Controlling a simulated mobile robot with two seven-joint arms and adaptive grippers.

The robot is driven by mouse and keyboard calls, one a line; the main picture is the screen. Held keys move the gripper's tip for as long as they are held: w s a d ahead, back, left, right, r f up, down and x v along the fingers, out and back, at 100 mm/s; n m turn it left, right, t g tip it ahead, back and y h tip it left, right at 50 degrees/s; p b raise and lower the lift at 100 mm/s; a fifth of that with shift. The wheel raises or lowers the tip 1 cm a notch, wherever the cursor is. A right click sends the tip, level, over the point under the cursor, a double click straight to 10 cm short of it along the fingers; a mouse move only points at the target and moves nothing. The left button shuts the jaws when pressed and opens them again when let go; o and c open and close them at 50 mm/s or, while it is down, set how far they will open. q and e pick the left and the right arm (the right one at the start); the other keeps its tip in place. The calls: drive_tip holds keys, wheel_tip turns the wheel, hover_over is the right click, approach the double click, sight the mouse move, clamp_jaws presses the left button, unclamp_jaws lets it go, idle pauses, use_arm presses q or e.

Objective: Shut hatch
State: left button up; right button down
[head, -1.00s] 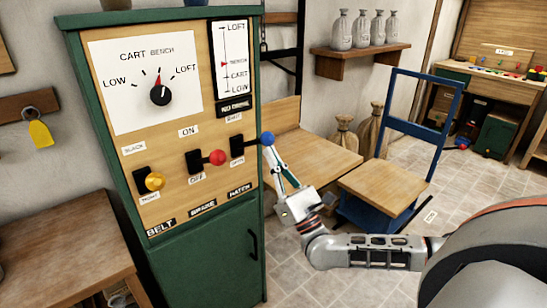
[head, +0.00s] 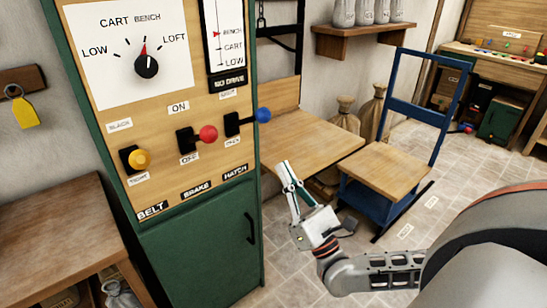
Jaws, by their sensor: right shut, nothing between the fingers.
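The hatch lever has a blue knob (head: 263,115) on a short arm from a black slot (head: 232,123), above the HATCH label (head: 235,170) on the panel's right side. The lever sticks out to the right, with a small label above and one below that seems to read OPEN. Whether it sits at an end of its slot I cannot tell. My right gripper (head: 286,172) is shut and empty, pointing up, below and slightly right of the blue knob, apart from it. My left gripper is not in view.
A red brake knob (head: 208,133) and a yellow belt knob (head: 141,159) sit left of the hatch lever on the green cabinet (head: 200,245). A wooden bench (head: 305,143) and a blue trolley (head: 385,172) stand to the right. A table (head: 55,222) stands at the left.

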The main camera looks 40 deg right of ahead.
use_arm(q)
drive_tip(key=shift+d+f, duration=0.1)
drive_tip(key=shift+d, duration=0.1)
use_arm(e)
drive_tip(key=shift+s+d+f, duration=0.1)
drive_tip(key=shift+s+f, duration=0.1)
drive_tip(key=shift+s, duration=0.3)
drive_tip(key=shift+s+f, duration=0.15)
drive_tip(key=shift+s, duration=0.3)
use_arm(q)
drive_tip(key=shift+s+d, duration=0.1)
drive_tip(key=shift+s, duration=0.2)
